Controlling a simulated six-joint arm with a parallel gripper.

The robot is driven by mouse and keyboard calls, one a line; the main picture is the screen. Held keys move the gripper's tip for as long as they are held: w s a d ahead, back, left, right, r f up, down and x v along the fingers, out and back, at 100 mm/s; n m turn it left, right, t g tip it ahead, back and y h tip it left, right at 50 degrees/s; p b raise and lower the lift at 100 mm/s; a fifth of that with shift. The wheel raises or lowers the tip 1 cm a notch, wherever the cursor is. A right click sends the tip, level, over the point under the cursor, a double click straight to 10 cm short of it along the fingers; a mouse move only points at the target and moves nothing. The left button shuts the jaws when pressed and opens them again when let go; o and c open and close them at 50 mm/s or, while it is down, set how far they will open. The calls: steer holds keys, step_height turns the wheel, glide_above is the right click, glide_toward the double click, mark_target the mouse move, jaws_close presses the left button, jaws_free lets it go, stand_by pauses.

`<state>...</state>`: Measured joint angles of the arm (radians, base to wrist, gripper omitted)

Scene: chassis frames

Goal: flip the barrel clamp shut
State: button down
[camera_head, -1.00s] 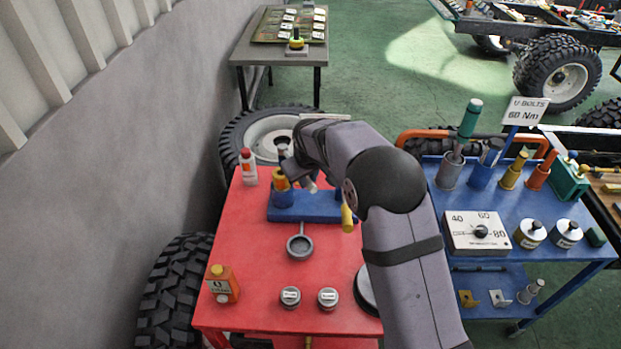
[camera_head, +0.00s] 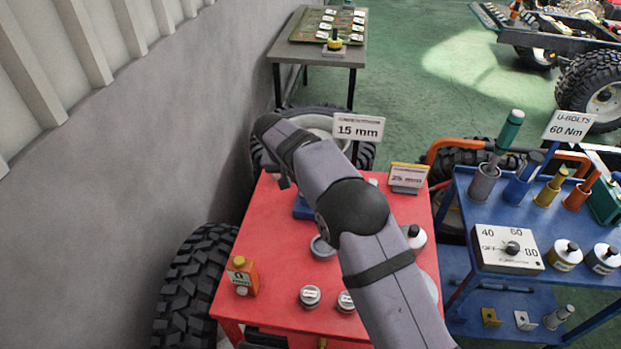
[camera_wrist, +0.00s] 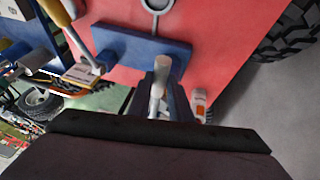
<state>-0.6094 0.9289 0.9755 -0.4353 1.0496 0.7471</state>
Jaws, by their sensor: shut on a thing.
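The blue base plate (camera_wrist: 120,42) lies on the red cart top and also shows in the head view (camera_head: 303,208), where my arm hides most of it. In the wrist view my gripper (camera_wrist: 161,92) is at the plate's edge, shut on a grey, pale-tipped part (camera_wrist: 159,74) that looks like part of the barrel clamp. The clamp's exact pose is hard to tell. A rod with a yellow handle (camera_wrist: 54,12) stands at the plate's other end. In the head view my forearm hides the gripper and the clamp.
A grey wall is left, a blue cart (camera_head: 465,215) right.

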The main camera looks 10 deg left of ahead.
steer(key=shift+a, duration=0.2)
stand_by(0.3)
steer(key=c, duration=1.6)
jaws_free()
steer(key=shift+r, duration=0.1)
steer(key=shift+b+v, duration=1.2)
steer(key=shift+v, duration=2.4)
